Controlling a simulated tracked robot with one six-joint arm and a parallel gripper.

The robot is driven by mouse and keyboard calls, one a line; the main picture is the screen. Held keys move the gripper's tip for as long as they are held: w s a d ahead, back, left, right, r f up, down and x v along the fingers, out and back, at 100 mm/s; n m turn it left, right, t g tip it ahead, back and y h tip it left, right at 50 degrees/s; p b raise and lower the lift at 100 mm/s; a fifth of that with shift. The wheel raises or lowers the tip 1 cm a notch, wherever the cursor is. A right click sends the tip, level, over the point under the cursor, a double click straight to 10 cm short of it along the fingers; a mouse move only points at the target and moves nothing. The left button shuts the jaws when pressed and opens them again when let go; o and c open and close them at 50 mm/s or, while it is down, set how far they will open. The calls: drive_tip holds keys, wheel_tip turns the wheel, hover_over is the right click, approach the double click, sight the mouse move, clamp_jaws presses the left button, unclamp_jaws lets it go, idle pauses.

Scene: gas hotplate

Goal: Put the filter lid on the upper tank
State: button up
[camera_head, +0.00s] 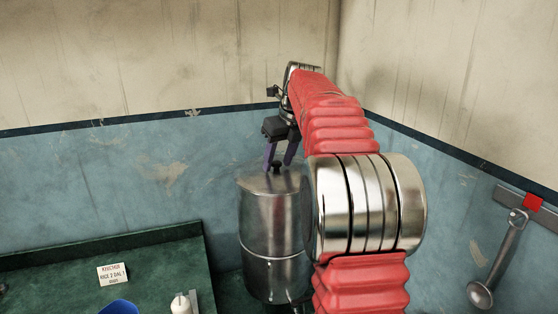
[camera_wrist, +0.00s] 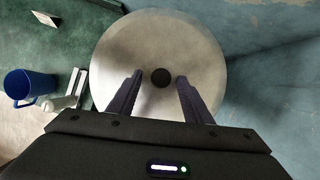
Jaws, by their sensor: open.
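The filter lid (camera_wrist: 160,40) is a round metal disc with a black knob (camera_wrist: 161,77) at its middle. In the head view the lid (camera_head: 255,184) sits on top of the tall metal tank (camera_head: 262,225), which has a seam partway down. My gripper (camera_wrist: 158,78) is open, with its two purple-grey fingers on either side of the knob and a gap on each side. In the head view my gripper (camera_head: 279,165) hangs just above the lid, pointing down at the knob. My arm hides the right part of the tank.
A green counter (camera_head: 60,283) lies to the left with a paper card (camera_head: 112,274), a blue mug (camera_head: 120,307) and a white bottle (camera_head: 181,304). A ladle (camera_head: 500,260) hangs on the right wall. Walls stand close behind the tank.

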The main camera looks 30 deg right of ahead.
drive_tip(key=shift+r, duration=0.1)
drive_tip(key=v, duration=1.3)
drive_tip(key=shift+s+r, duration=0.15)
drive_tip(key=shift+r, duration=0.1)
drive_tip(key=shift+a, duration=0.1)
drive_tip(key=s+a+f+n, duration=0.4)
drive_tip(key=s+a+n, duration=0.1)
drive_tip(key=a+n, duration=0.4)
drive_tip(key=s+a+f+n, duration=0.4)
drive_tip(key=s+a+n, duration=0.1)
drive_tip(key=a+n, duration=0.45)
drive_tip(key=s+a+f+n, duration=0.5)
drive_tip(key=s+f+n, duration=0.2)
drive_tip(key=f+n, duration=0.1)
drive_tip(key=s+a+f+n+t, duration=0.1)
drive_tip(key=s+a+f+n, duration=0.4)
drive_tip(key=s+f+n, duration=0.3)
drive_tip(key=shift+s+f+n, duration=0.2)
drive_tip(key=shift+f+n, duration=0.65)
